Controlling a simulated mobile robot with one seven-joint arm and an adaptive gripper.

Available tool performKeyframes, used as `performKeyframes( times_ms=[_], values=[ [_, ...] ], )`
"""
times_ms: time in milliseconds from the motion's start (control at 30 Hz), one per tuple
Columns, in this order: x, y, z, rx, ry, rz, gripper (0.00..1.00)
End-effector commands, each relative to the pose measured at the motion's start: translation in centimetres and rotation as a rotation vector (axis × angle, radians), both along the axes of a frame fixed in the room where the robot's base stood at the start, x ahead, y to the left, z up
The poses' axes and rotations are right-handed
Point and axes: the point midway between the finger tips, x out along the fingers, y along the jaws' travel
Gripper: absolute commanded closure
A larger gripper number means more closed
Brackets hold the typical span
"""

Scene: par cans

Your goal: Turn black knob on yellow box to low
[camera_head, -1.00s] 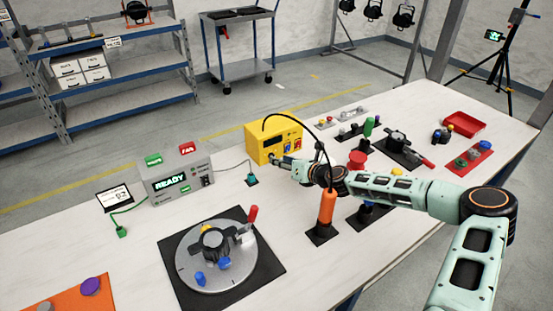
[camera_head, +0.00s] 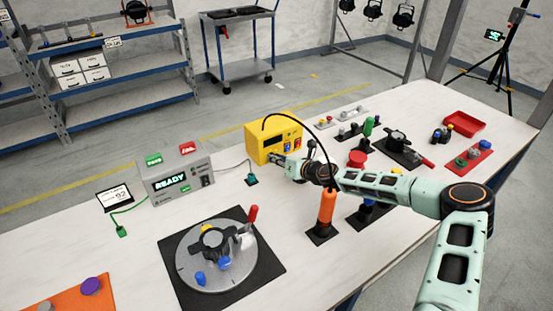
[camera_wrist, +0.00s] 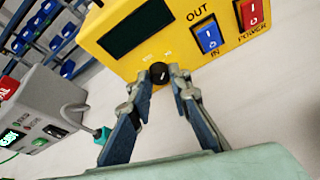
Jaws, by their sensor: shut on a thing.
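The yellow box (camera_head: 262,145) stands near the back edge of the workbench. In the wrist view the yellow box (camera_wrist: 130,62) shows a dark display, a blue rocker switch marked OUT and IN, and a red POWER switch. The black knob (camera_wrist: 159,72) sits on its front face below the display, with a small white line on it. My gripper (camera_wrist: 164,78) is shut on the black knob, a fingertip on each side. The lettering by the knob is too small to read. In the head view my gripper (camera_head: 279,160) is at the box front and the knob is hidden.
A grey READY box (camera_head: 178,180) stands to the left, with a cable to a green plug (camera_head: 251,179). An orange-handled tool (camera_head: 326,210) stands close to my arm. A turntable fixture (camera_head: 215,255) is at the front. Bare bench lies between them.

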Motion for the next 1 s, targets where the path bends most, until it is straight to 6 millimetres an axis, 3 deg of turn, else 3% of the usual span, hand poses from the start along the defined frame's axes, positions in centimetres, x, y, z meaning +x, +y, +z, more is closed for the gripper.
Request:
performKeyframes(
  times_ms=[667,700,800,867,1000],
  values=[
    [-0.06,0.11,0.07,-0.110,-0.075,0.000,1.00],
    [-0.06,0.11,0.07,-0.110,-0.075,0.000,0.81],
    [-0.06,0.11,0.07,-0.110,-0.074,0.000,0.70],
    [-0.07,0.11,0.07,-0.110,-0.074,0.000,0.65],
    [-0.07,0.10,0.05,-0.110,-0.074,0.000,0.65]
  ],
)
